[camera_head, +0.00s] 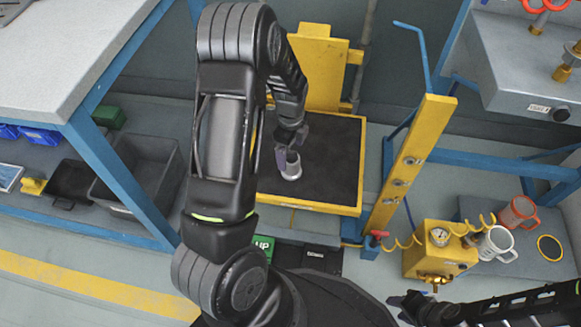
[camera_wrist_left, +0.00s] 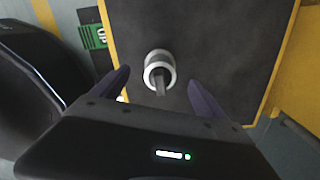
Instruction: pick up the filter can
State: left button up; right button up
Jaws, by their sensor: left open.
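The filter can, a small pale metal cylinder (camera_head: 291,171) with a dark opening or centre, stands on the black top of a yellow-edged platform (camera_head: 330,160). In the left wrist view the can (camera_wrist_left: 168,58) appears as a bright ring, with a dark bar-like shape over its middle. My left gripper (camera_head: 288,150) reaches down over the platform close to the can. In the left wrist view its two fingers (camera_wrist_left: 158,84) are spread, with the can lying between and just beyond the tips; contact does not show. My right gripper (camera_head: 425,307) is low at the right; its jaws are unclear.
A yellow post (camera_head: 410,160) and blue frame stand right of the platform. A yellow regulator box (camera_head: 440,250), a white mug (camera_head: 495,244) and an orange mug (camera_head: 518,212) are at the lower right. A grey bench (camera_head: 70,55) and a grey bin (camera_head: 140,175) are at the left.

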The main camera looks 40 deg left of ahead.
aim_at(292, 166)
pick_arm(q)
jog(key=shift+f+b, duration=0.5)
jog(key=shift+f, duration=0.8)
notch_tip(292, 166, down, 5)
jog(key=b, duration=0.3)
jog(key=shift+w+d+f, duration=0.1)
jog(key=shift+d+f, duration=0.05)
jog(key=shift+f, duration=0.05)
jog(key=shift+r, duration=0.1)
jog(key=c, duration=1.6)
